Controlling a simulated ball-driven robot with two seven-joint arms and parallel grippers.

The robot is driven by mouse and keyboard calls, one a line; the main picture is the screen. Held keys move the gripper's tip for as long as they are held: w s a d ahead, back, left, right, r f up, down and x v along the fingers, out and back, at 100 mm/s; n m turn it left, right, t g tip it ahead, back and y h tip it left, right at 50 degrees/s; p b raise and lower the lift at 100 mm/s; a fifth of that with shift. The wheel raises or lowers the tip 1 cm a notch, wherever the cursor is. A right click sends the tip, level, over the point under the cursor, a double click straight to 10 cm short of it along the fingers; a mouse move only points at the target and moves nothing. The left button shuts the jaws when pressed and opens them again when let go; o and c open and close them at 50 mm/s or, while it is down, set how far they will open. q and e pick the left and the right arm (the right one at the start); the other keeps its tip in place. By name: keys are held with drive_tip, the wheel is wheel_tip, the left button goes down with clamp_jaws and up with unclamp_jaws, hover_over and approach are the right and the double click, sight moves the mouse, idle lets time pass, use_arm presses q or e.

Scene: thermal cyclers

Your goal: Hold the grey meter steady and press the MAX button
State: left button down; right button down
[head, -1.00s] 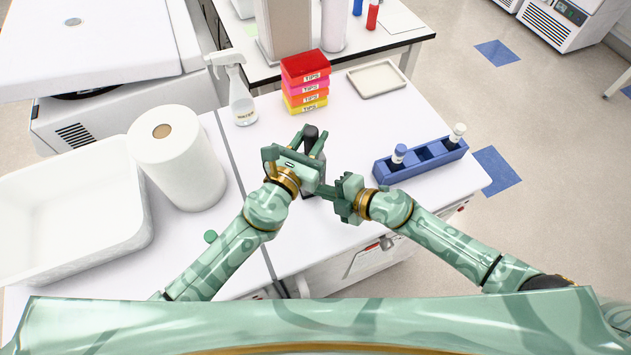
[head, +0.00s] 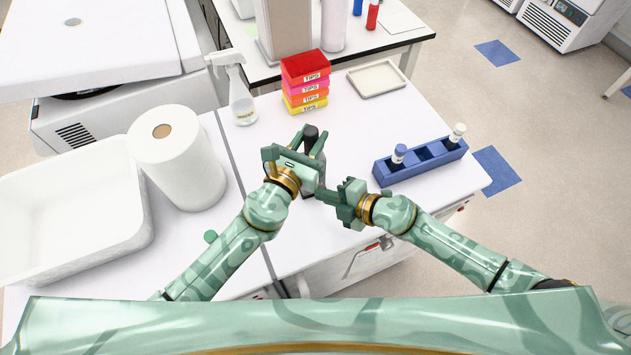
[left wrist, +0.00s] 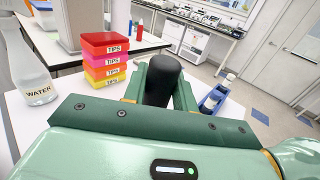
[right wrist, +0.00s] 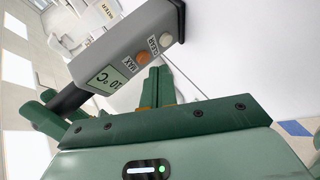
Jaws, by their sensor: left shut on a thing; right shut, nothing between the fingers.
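The grey meter (right wrist: 120,60) has a black end (head: 311,132), which my left gripper (head: 309,143) is shut on, holding the meter over the bench. The black end also shows between the fingers in the left wrist view (left wrist: 163,80). In the right wrist view the meter's display (right wrist: 104,82) reads about 10 °C. An orange-brown button (right wrist: 145,57) sits beside the MAX label, and a pale button (right wrist: 165,40) beside CLEAR. My right gripper (head: 321,194) is shut and empty, its tips close to the MAX button; I cannot tell whether they touch it.
A blue rack (head: 420,162) with capped tubes stands to the right. Stacked TIPS boxes (head: 305,82), a spray bottle (head: 241,98) and a shallow tray (head: 377,79) are behind. A paper roll (head: 178,160) and white basin (head: 70,215) stand left.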

drive_tip(key=shift+s+d, duration=0.25)
drive_tip(key=shift+s, duration=0.55)
drive_tip(key=shift+s+d, duration=0.3)
drive_tip(key=shift+s, duration=0.45)
drive_tip(key=shift+s+d, duration=0.25)
drive_tip(key=shift+s, duration=0.55)
use_arm(q)
drive_tip(key=c, duration=1)
unclamp_jaws()
drive_tip(key=shift+c, duration=0.2)
